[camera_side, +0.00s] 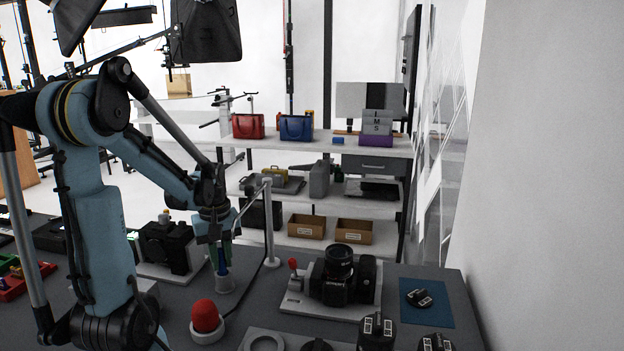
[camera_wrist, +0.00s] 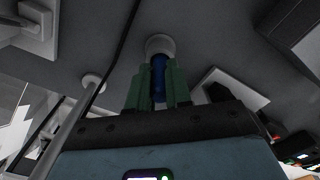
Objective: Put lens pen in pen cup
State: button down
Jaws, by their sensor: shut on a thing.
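My gripper (camera_side: 221,243) points down over the dark work table, left of centre in the side view. Its green fingers are shut on the blue lens pen (camera_side: 222,263). In the wrist view the pen (camera_wrist: 158,78) stands between the two fingers (camera_wrist: 157,88). The grey-white pen cup (camera_side: 222,284) stands upright directly below the gripper. It also shows at the pen's far end in the wrist view (camera_wrist: 160,43). The pen is about upright and its lower end is at the cup's mouth. I cannot tell how far inside it is.
A thin grey post (camera_side: 269,225) stands close right of the gripper. A red button (camera_side: 206,316) is in front of the cup. A black camera (camera_side: 341,280) sits on a pale plate to the right. A dark device (camera_side: 167,247) stands left. A blue mat (camera_side: 427,304) lies far right.

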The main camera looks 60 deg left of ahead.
jog(key=shift+f, duration=0.55)
jog(key=c, duration=1)
grip_release()
jog(key=shift+o, duration=0.2)
jog(key=shift+r, duration=6.05)
